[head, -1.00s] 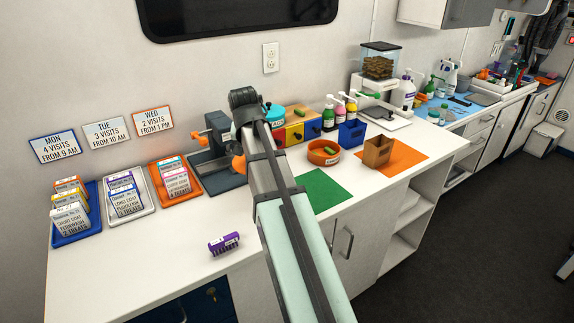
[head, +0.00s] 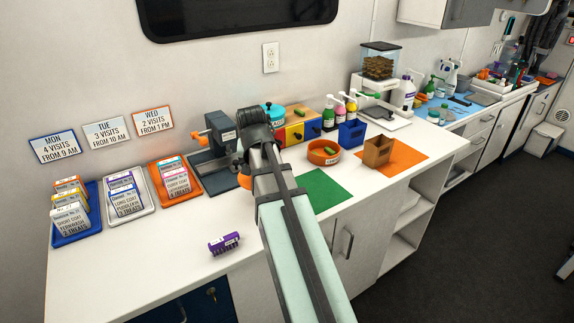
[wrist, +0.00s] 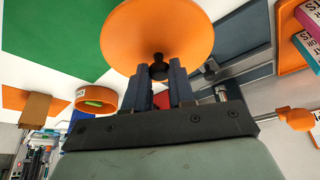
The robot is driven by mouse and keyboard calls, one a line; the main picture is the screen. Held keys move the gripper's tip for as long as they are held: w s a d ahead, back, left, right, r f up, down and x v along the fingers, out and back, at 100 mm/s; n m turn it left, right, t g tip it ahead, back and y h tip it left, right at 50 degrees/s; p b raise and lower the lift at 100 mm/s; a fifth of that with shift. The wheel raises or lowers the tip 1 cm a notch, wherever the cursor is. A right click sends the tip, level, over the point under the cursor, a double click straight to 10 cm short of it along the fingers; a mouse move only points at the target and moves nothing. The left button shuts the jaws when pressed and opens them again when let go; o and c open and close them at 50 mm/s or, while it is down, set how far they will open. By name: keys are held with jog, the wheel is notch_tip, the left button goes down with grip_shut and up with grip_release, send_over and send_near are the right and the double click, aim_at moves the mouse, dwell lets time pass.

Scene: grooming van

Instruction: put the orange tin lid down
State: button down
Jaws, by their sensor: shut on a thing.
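The orange tin lid (wrist: 158,30) is a round disc with a dark knob (wrist: 158,68). In the wrist view my gripper (wrist: 160,75) is shut on that knob, with the disc beyond the fingertips. In the head view an orange edge of the lid (head: 243,182) shows just left of my arm, between the grey device and the green mat (head: 318,190). My arm hides the fingers and most of the lid there. I cannot tell whether the lid touches the counter.
The grey device (head: 212,160) with an orange knob stands left of the lid. An orange round dish (head: 323,153) and a brown box (head: 377,152) stand to the right. Card trays (head: 172,180) and a purple comb-like item (head: 224,243) are at left. The front counter (head: 170,262) is mostly clear.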

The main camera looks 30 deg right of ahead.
jog(key=shift+n, duration=0.7)
jog(key=s+d+f, duration=0.1)
jog(key=s+d, duration=0.1)
jog(key=d, duration=0.3)
jog(key=s+d+f, duration=0.2)
jog(key=s+d, duration=0.1)
jog(key=d, duration=0.3)
jog(key=s+d+f, duration=0.2)
jog(key=d, duration=0.4)
jog(key=shift+s, duration=0.15)
jog(key=shift+s+d+f+n+y, duration=0.15)
jog(key=shift+d+n+y, duration=0.2)
jog(key=shift+n+y, duration=0.15)
jog(key=shift+d+n, duration=0.1)
jog(key=shift+n, duration=0.4)
jog(key=n, duration=0.1)
jog(key=n+y, duration=0.1)
jog(key=shift+w+n+t, duration=0.2)
jog(key=shift+n+t, duration=0.1)
jog(key=shift+w, duration=0.25)
jog(key=w, duration=1.7)
jog(key=shift+w, duration=0.35)
jog(key=shift+s+f, duration=0.1)
jog(key=shift+f, duration=0.2)
jog(key=shift+f, duration=0.2)
